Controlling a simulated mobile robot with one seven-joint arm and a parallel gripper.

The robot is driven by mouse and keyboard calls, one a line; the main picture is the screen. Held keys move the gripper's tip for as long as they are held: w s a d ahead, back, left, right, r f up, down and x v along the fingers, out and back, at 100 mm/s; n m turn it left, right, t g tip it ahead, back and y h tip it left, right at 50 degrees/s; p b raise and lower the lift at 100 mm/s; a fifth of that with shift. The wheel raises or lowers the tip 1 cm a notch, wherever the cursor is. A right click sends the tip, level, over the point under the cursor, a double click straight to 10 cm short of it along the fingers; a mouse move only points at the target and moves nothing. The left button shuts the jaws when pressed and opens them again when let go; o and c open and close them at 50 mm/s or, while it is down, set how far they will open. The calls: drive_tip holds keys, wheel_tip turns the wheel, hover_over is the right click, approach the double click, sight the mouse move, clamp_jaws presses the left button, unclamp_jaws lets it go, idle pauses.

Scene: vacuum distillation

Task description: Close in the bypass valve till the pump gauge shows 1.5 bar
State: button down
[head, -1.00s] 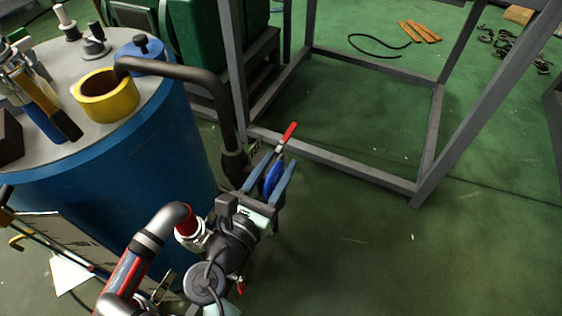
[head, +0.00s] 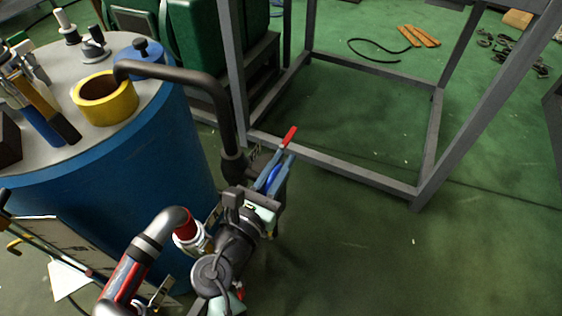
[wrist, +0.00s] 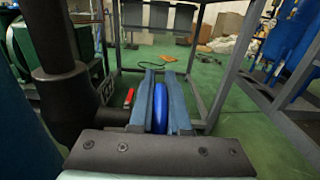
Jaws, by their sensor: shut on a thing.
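My gripper (head: 286,158) is low beside the blue drum, with its fingers on both sides of a blue round valve wheel (head: 273,180). In the wrist view, the two blue-grey fingers (wrist: 159,73) flank the wheel (wrist: 160,108), which is seen edge-on and partly hidden by the wrist plate. The jaws are shut on the wheel. A red lever handle (head: 290,136) stands just beyond the fingertips in the head view; a red handle also shows left of the fingers in the wrist view (wrist: 129,98). No readable pump gauge shows, so I cannot tell the pressure.
The blue drum (head: 110,200) stands close at left, with a yellow ring (head: 105,98) on top. A thick black pipe (head: 190,76) runs down beside my gripper. A grey metal frame (head: 330,167) stands beyond.

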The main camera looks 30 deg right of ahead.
drive_tip(key=shift+r+y+p, duration=0.3)
drive_tip(key=shift+p, duration=1.4)
drive_tip(key=g+y+p, duration=0.1)
drive_tip(key=p, duration=0.4)
drive_tip(key=shift+w+d, duration=0.1)
drive_tip(key=shift+d, duration=0.1)
drive_tip(key=g+y+p, duration=0.1)
drive_tip(key=p, duration=0.5)
drive_tip(key=f+g+y+p, duration=0.1)
drive_tip(key=y+p, duration=0.1)
drive_tip(key=p, duration=0.4)
drive_tip(key=shift+w+d+f+g, duration=0.15)
drive_tip(key=shift+d+g, duration=0.05)
drive_tip(key=shift+g, duration=0.1)
drive_tip(key=f+g+y+p, duration=0.1)
drive_tip(key=g+y+p, duration=0.1)
drive_tip(key=p, duration=0.5)
drive_tip(key=shift+f+y, duration=0.15)
drive_tip(key=shift+y, duration=0.15)
drive_tip(key=shift+f+g+y+p, duration=0.9)
drive_tip(key=shift+y+p, duration=0.2)
drive_tip(key=shift+p, duration=0.45)
drive_tip(key=shift+a, duration=0.1)
drive_tip(key=c, duration=0.9)
unclamp_jaws()
